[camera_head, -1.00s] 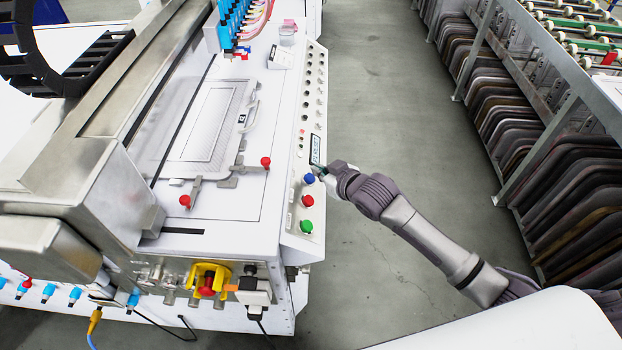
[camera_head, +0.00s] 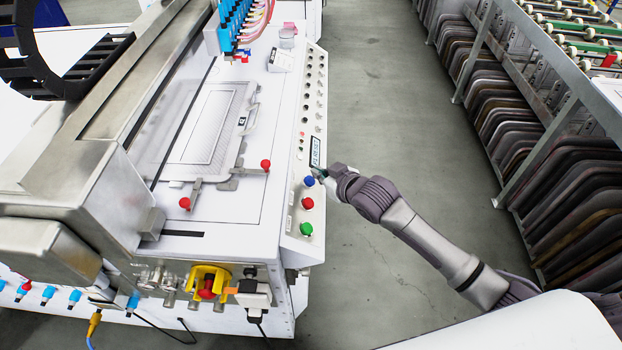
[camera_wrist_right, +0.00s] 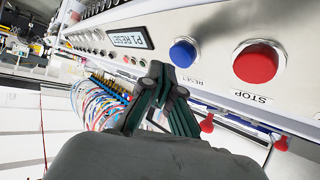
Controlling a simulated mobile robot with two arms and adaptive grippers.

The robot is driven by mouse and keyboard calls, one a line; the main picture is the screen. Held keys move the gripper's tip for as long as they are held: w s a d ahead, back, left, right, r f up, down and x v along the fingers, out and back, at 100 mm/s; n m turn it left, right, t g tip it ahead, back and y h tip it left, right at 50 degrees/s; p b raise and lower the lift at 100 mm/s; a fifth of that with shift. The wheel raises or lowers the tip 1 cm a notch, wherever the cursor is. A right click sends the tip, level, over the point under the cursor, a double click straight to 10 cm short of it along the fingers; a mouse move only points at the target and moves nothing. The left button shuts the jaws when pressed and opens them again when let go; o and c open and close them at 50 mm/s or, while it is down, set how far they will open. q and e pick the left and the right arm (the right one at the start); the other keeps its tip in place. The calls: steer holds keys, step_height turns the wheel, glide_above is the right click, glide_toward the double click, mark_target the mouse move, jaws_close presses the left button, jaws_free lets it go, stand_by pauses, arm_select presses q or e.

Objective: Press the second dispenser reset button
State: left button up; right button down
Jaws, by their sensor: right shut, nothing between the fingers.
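A sloped control panel (camera_head: 291,225) runs along the machine's right edge. It carries a column of small dark and pale round buttons (camera_head: 305,103), also visible left of the display in the right wrist view (camera_wrist_right: 100,51). A small display (camera_wrist_right: 129,39) reads "P1 RESET". Beside it is a large blue button (camera_wrist_right: 183,53) labelled RESET. My right gripper (camera_wrist_right: 163,72) is shut and empty, its tips near the panel between display and blue button. In the head view the gripper (camera_head: 321,172) partly covers that area. I cannot tell whether it touches, or which small button is the second dispenser's.
A red STOP button (camera_head: 307,203) and a green button (camera_head: 306,228) lie nearer on the panel. Red-knobbed clamps (camera_head: 185,203) and a blue nozzle row with hoses (camera_head: 232,40) stand on the machine. Grey floor (camera_head: 370,100) is clear before the rack of dark boards (camera_head: 580,200).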

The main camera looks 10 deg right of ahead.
steer(key=shift+f, duration=0.1)
stand_by(0.3)
steer(key=shift+a+f, duration=0.25)
steer(key=shift+w+a+f, duration=0.15)
steer(key=shift+a+f, duration=0.15)
steer(key=shift+f, duration=0.2)
stand_by(0.8)
steer(key=shift+r, duration=0.1)
steer(key=shift+d+r+p, duration=0.55)
steer(key=shift+r+p, duration=0.15)
steer(key=shift+p, duration=0.2)
steer(key=shift+s+d+r+p, duration=0.2)
steer(key=shift+d+r+p, duration=0.1)
steer(key=shift+r+p, duration=0.35)
steer(key=d+r+p, duration=0.2)
steer(key=p, duration=0.1)
steer(key=shift+s+d+r+p, duration=0.1)
steer(key=shift+s+r+p, duration=0.2)
steer(key=shift+s+r, duration=0.1)
